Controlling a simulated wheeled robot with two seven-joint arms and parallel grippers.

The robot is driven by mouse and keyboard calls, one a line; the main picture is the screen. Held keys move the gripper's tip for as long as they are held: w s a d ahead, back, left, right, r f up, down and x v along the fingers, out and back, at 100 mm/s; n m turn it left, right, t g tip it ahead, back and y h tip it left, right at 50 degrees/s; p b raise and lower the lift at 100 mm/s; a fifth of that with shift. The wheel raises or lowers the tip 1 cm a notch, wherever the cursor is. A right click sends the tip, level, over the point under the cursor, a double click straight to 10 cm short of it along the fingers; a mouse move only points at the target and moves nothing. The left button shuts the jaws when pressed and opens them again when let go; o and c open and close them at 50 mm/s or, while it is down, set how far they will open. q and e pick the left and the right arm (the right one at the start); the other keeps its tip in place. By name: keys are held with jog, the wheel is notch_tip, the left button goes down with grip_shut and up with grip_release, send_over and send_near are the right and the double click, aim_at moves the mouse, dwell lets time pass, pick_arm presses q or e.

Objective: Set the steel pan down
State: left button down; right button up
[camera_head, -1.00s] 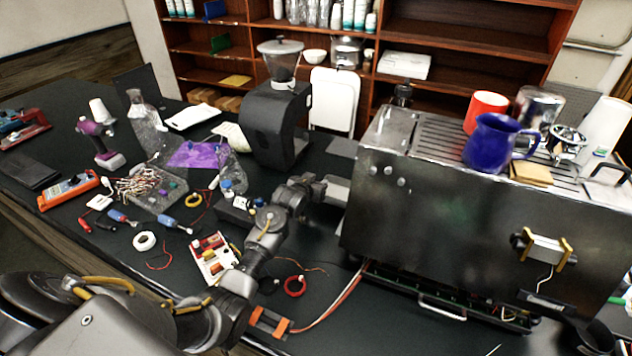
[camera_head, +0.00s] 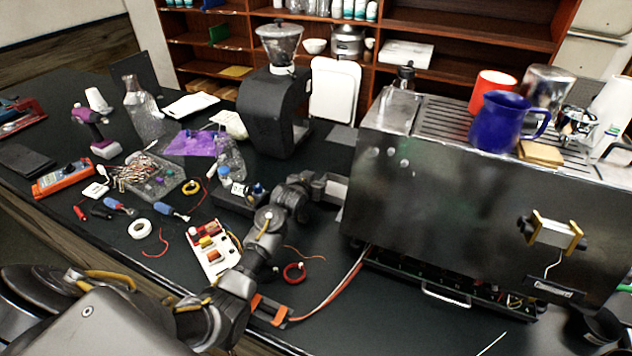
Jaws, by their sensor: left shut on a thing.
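My left arm reaches in from the lower left. Its gripper (camera_head: 332,187) is beside the near left corner of the steel brewer (camera_head: 455,205), at about mid-height of its side. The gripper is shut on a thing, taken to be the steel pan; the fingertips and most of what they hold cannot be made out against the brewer. Whether the pan touches the table or the brewer does not show.
A blue mug (camera_head: 497,122) and a red cup (camera_head: 490,90) stand on the brewer. A black grinder (camera_head: 270,110) stands behind my gripper. Left of my arm are a bottle (camera_head: 228,160), a board (camera_head: 212,250) and tools. An orange-red cable (camera_head: 335,292) lies in front.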

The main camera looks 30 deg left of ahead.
pick_arm(q)
jog(key=shift+s+d+f, duration=0.1)
jog(key=shift+s+f, duration=0.15)
jog(key=shift+f, duration=0.35)
jog(key=c, duration=1)
grip_release()
jog(key=shift+d+f, duration=0.1)
jog(key=shift+f, duration=0.1)
jog(key=shift+c, duration=0.2)
jog(key=shift+r, duration=0.6)
jog(key=b+v, duration=0.1)
jog(key=v, duration=0.9)
jog(key=shift+r, duration=0.2)
jog(key=shift+v, duration=0.8)
jog(key=shift+w+r, duration=0.1)
jog(key=shift+r, duration=0.05)
